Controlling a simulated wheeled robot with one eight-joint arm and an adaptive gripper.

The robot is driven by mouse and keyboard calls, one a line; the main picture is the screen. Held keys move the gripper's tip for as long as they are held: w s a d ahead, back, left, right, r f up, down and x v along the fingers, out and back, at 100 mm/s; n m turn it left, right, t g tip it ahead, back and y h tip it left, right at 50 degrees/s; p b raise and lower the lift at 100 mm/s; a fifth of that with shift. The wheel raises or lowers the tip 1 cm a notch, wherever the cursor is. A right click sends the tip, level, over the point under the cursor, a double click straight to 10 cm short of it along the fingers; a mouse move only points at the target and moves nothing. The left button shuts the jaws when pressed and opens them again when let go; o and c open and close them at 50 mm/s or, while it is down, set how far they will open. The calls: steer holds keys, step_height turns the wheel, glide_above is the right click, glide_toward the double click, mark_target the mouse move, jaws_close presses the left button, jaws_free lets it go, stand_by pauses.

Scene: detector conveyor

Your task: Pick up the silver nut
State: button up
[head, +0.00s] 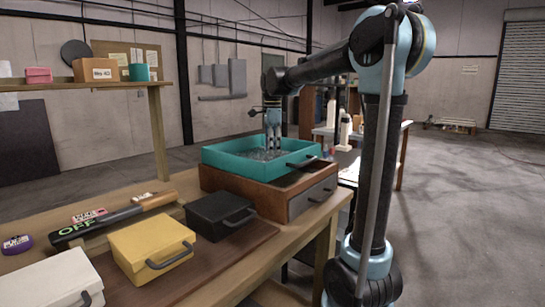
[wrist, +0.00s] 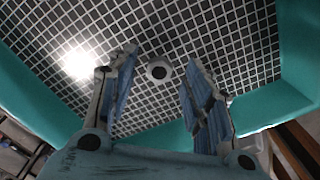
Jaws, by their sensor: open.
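The silver nut (wrist: 159,71) lies on the dark gridded floor of the teal tray (wrist: 293,40). In the wrist view it shows between the tips of my open gripper (wrist: 158,72), touching neither finger. In the head view my gripper (head: 273,150) points down into the teal tray (head: 222,161), and the nut cannot be made out there. The tray sits on a brown wooden drawer box (head: 245,190) on the workbench.
On the bench stand a black box (head: 215,212), a yellow box (head: 150,240) and a white box (head: 55,285), each with a handle. A dark bar marked OFF (head: 110,222) lies behind them. The tray walls surround my gripper.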

steer(key=shift+f, duration=0.25)
jaws_close()
steer(key=shift+r, duration=0.1)
step_height(320, 180, up, 10)
stand_by(0.6)
